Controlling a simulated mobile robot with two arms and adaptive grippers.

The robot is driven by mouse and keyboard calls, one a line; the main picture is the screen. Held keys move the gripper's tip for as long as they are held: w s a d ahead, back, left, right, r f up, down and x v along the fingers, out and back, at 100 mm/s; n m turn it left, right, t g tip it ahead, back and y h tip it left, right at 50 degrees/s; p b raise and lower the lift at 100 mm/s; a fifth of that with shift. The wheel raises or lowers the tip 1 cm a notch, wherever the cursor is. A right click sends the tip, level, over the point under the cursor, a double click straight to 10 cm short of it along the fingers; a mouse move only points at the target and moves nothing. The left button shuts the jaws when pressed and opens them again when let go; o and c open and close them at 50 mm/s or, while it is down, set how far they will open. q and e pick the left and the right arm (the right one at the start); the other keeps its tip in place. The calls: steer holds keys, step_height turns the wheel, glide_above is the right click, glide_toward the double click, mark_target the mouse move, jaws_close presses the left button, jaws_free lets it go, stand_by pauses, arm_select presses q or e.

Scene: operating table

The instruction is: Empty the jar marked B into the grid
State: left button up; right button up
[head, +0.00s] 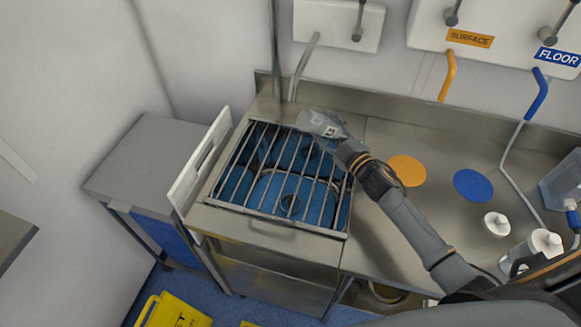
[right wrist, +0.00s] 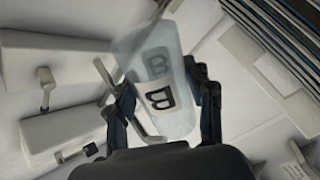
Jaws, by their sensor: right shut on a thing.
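The jar marked B (head: 316,119) is clear, with a white label bearing a black B. My right gripper (head: 343,147) is shut on it and holds it tipped over, above the back right part of the grid (head: 283,216). In the right wrist view the jar (right wrist: 157,60) sits between the two dark fingers of the right gripper (right wrist: 165,105). I cannot tell how much is left inside it. The grid is a set of metal bars over a blue-looking sink basin. My left gripper is not in view.
A round white lid (head: 497,224) lies on the steel counter (head: 440,160), near a clear white-capped bottle (head: 545,243). Orange (head: 407,170) and blue (head: 473,185) discs mark the counter.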

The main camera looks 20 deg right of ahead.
steer(key=shift+f+n+b, duration=0.25)
steer(key=shift+n+b, duration=0.05)
steer(key=shift+b, duration=0.05)
steer(key=shift+d+f+n+b, duration=0.1)
steer(key=shift+f+n+b, duration=1.5)
steer(key=shift+b, duration=0.2)
steer(key=shift+s+a+n, duration=0.1)
steer(key=shift+a+n, duration=0.5)
steer(key=shift+n, duration=0.3)
stand_by(0.5)
steer(key=shift+a+f+n+g, duration=0.2)
steer(key=shift+n+g, duration=0.1)
steer(key=shift+n, duration=0.6)
